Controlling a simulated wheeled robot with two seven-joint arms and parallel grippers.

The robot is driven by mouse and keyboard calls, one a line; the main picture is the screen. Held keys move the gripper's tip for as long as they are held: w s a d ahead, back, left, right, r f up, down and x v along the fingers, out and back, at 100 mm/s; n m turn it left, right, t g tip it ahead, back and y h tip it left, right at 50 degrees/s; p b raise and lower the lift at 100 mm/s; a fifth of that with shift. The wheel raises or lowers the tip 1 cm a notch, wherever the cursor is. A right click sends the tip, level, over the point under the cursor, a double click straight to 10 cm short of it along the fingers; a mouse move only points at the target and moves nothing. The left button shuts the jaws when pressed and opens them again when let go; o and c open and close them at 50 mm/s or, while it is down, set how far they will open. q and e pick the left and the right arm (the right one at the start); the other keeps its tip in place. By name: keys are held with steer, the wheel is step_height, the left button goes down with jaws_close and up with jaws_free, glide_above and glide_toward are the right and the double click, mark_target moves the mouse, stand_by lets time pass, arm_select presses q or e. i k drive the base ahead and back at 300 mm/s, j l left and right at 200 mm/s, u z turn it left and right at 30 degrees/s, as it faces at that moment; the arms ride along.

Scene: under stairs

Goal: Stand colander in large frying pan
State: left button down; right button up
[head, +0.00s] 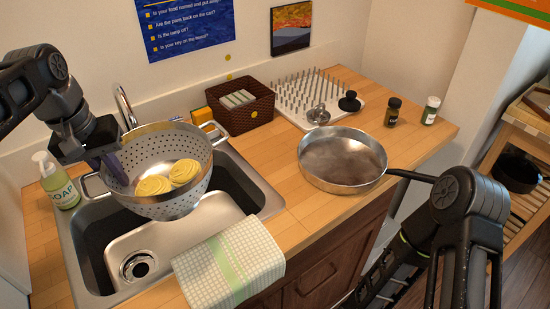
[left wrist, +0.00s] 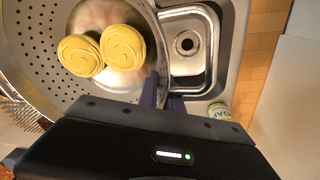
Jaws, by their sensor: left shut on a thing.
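The metal colander (head: 152,207) is over the sink at the left of the head view, with two yellow pasta nests (head: 170,178) inside. It fills the left of the left wrist view (left wrist: 42,70). My left gripper (head: 117,170) is shut on the colander's rim at its left side; its purple fingers straddle the rim in the left wrist view (left wrist: 168,92). The large frying pan (head: 342,160) stands on the wooden counter right of the sink and looks empty. Its dark handle points right, toward my right arm. My right gripper is out of view.
A checked towel (head: 228,262) lies at the sink's front edge. A brown basket (head: 240,107), a peg rack (head: 310,92) and two small jars (head: 392,112) stand behind the pan. A soap bottle (head: 56,182) and a tap (head: 125,105) are near the sink.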

mark_target(341, 163)
steer(key=i+l+z, duration=0.1)
steer(key=l+z, duration=0.3)
steer(key=i+l+z, duration=0.15)
steer(key=l+z, duration=0.2)
steer(key=i, duration=0.45)
